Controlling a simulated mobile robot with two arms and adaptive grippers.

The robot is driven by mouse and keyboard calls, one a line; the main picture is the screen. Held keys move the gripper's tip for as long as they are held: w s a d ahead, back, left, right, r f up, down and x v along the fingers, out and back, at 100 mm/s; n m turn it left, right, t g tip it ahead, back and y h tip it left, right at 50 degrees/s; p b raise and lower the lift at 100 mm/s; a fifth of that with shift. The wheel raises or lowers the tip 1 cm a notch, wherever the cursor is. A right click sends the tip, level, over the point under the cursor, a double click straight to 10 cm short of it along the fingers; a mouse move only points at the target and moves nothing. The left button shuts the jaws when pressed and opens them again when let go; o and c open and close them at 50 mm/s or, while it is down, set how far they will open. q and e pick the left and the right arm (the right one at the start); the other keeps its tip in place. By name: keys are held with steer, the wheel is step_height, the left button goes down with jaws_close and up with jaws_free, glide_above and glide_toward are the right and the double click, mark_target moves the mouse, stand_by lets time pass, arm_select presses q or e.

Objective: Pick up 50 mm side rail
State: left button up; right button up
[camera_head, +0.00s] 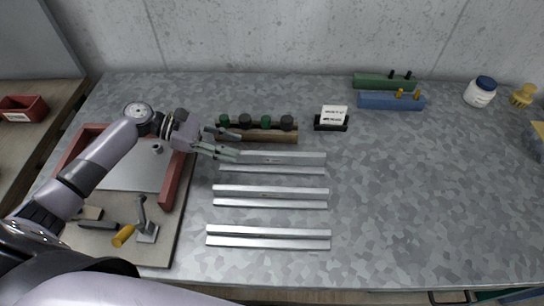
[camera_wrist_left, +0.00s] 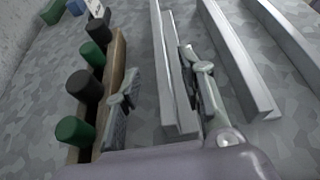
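Three metal side rails lie parallel on the grey table: a far one (camera_head: 285,158), a middle one (camera_head: 271,195) and a near one (camera_head: 268,236). Their markings are too small to read, so I cannot tell which is 50 mm. My left gripper (camera_head: 236,146) is open at the left end of the far rail. In the left wrist view the far rail (camera_wrist_left: 172,85) runs between the spread fingers of my gripper (camera_wrist_left: 163,97); the right finger is close beside it. I cannot tell whether it touches. My right gripper is not in view.
A wooden block (camera_head: 258,136) with green and black knobs stands just behind the far rail, close to my left finger. A fixture with red bars (camera_head: 172,180) and a yellow-handled clamp (camera_head: 124,235) lies left. A small sign (camera_head: 334,114) stands behind.

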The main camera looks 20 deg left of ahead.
mark_target(257, 152)
arm_select(q)
steer(key=shift+w+d+f, duration=0.2)
steer(key=shift+d+f, duration=0.05)
steer(key=shift+d, duration=0.4)
steer(key=p+x, duration=0.2)
steer(key=x, duration=0.2)
steer(key=shift+d, duration=0.1)
steer(key=shift+w+d+f, duration=0.2)
steer(key=shift+d+f, duration=0.05)
steer(key=shift+d, duration=0.2)
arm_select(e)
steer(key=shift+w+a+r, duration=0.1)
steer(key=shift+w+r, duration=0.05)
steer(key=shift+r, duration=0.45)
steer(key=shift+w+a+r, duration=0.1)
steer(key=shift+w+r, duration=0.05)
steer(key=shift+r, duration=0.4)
arm_select(q)
steer(key=shift+c, duration=0.4)
steer(key=shift+c, duration=0.8)
jaws_close()
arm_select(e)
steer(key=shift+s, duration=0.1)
